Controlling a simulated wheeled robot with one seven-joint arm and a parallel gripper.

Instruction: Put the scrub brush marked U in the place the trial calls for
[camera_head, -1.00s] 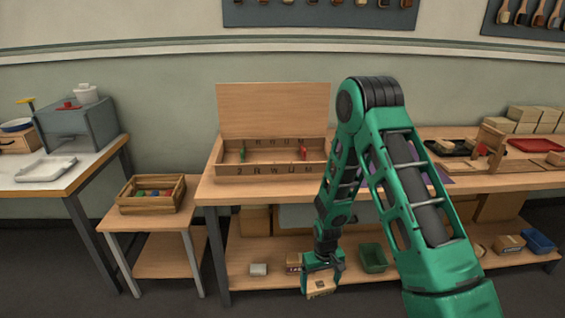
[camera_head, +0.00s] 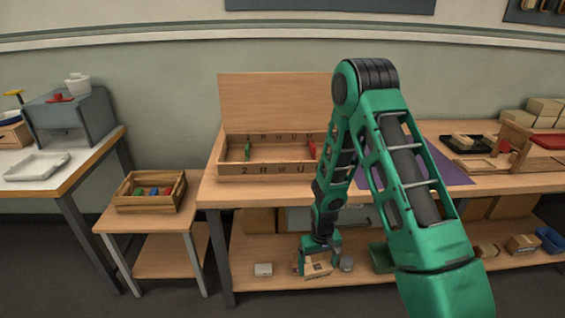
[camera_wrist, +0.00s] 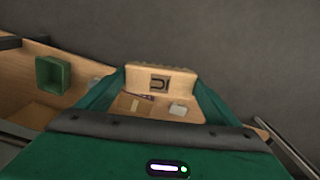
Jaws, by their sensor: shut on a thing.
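My gripper (camera_head: 318,257) is shut on a pale wooden scrub brush (camera_head: 319,269), low in front of the bench's lower shelf. In the wrist view the brush (camera_wrist: 158,86) sits between the two green fingers, its dark U mark facing the camera. An open wooden box (camera_head: 263,169) with a raised lid stands on the bench, up and to the left of my gripper. Its front bears the marks 2, R, W and U. A green piece (camera_head: 247,150) and a red piece (camera_head: 312,150) stand inside it, with bare floor between them.
The lower shelf (camera_head: 345,275) holds a small white block (camera_head: 263,269), cartons and a green bin (camera_head: 382,257). A slatted crate (camera_head: 130,207) with coloured pieces stands on a low table at left. A purple mat (camera_head: 450,172) and trays lie on the bench at right.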

